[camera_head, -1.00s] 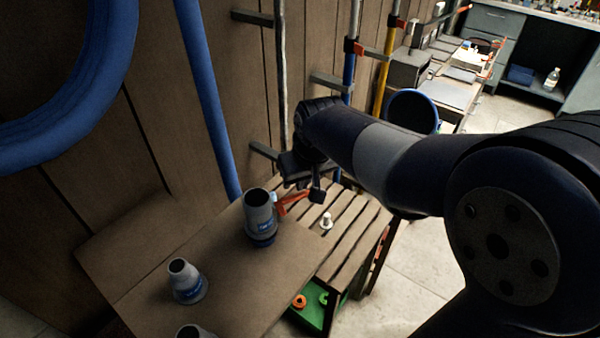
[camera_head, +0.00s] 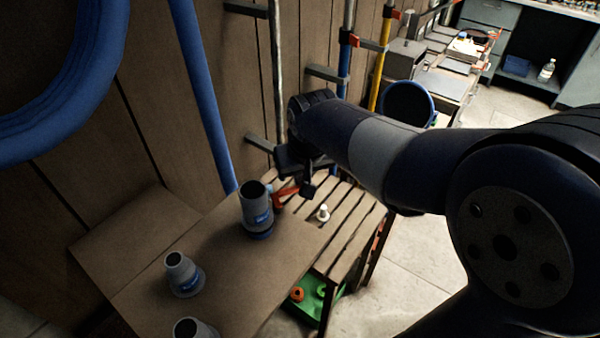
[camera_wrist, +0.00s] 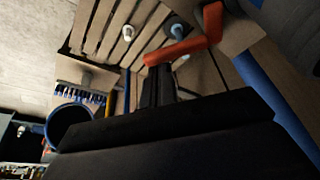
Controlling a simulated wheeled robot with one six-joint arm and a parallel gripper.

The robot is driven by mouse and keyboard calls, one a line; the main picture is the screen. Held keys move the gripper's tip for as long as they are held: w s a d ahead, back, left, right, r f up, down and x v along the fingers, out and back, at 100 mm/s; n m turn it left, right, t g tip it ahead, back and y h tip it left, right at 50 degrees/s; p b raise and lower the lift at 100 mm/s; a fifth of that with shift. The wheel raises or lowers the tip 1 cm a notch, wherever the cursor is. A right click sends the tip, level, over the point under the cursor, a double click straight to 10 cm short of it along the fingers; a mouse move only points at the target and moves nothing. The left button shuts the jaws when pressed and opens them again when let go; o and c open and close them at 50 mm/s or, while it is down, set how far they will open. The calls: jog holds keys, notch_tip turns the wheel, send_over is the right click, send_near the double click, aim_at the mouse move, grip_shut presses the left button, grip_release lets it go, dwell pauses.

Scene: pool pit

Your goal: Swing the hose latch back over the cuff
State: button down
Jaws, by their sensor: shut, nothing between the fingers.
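The hose cuff (camera_head: 250,205), a grey upright cylinder with a blue band, stands on the brown board. The orange-red latch (camera_head: 284,196) sticks out from its right side, not lying over it. In the wrist view the bent latch (camera_wrist: 188,48) crosses just beyond my fingertips, and the grey cuff (camera_wrist: 296,28) fills the top right corner. My gripper (camera_head: 307,188) is shut and empty at the latch's outer end; it also shows in the wrist view (camera_wrist: 160,75). The fingers overlap the latch end, and I cannot tell whether they touch it.
Two smaller grey fittings (camera_head: 180,272) (camera_head: 190,328) stand on the brown board (camera_head: 225,270) at the front left. A small white peg (camera_head: 323,212) stands on the slatted bench (camera_head: 345,235). A blue pipe (camera_head: 203,100) runs down the wall behind the cuff.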

jog(key=s+m+h, duration=0.1)
jog(key=m, duration=0.2)
jog(key=s+m+h+b, duration=0.1)
jog(key=s+m, duration=0.1)
jog(key=m, duration=0.1)
jog(key=s+m+h+b, duration=0.1)
jog(key=s+m, duration=0.1)
jog(key=m, duration=0.1)
jog(key=shift+d, duration=0.35)
jog(key=shift+w+a, duration=0.5)
jog(key=shift+w, duration=0.15)
